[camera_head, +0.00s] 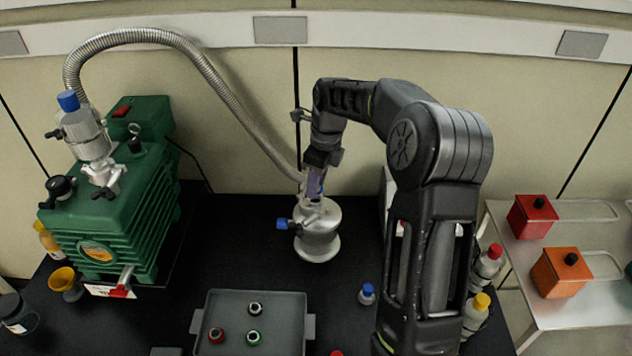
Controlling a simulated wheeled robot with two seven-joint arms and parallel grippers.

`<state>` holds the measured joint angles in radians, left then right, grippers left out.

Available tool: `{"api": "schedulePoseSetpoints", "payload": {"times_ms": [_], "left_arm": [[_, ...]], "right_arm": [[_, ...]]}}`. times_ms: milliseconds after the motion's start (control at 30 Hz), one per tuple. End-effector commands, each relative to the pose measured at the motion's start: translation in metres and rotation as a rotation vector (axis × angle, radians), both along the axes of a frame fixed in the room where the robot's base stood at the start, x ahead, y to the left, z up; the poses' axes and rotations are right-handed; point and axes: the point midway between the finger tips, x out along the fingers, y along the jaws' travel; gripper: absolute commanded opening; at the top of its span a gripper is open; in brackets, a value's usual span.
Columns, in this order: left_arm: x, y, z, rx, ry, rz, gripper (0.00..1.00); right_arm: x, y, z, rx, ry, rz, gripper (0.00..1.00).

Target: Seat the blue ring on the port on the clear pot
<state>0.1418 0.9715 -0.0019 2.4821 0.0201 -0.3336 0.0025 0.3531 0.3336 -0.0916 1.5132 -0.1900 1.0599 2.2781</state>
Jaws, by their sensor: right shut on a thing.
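My right gripper (315,190) comes down over the pot from above, shut on a small blue-purple piece, which I take to be the blue ring (316,181); the fingers hide much of it. The pot (318,240) is a rounded, silvery-looking vessel on the black bench, with a blue-knobbed side valve (283,224) pointing left. The gripper is at the pot's top neck. I cannot tell whether the ring touches the port. My left gripper is not in view.
A ribbed metal hose (225,88) arches from the green pump (125,190) to behind my right gripper. A grey tray (285,302) with red, green and dark small rings lies in front. Bench between pump and pot is clear.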

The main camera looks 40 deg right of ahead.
Motion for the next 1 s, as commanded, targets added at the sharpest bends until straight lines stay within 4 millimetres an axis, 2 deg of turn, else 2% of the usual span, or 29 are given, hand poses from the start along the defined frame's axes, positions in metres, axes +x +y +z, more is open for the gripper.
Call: {"api": "schedulePoseSetpoints", "payload": {"times_ms": [1000], "left_arm": [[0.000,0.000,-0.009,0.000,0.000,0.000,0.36]], "right_arm": [[0.000,0.001,-0.016,0.001,-0.001,0.001,0.00]]}}
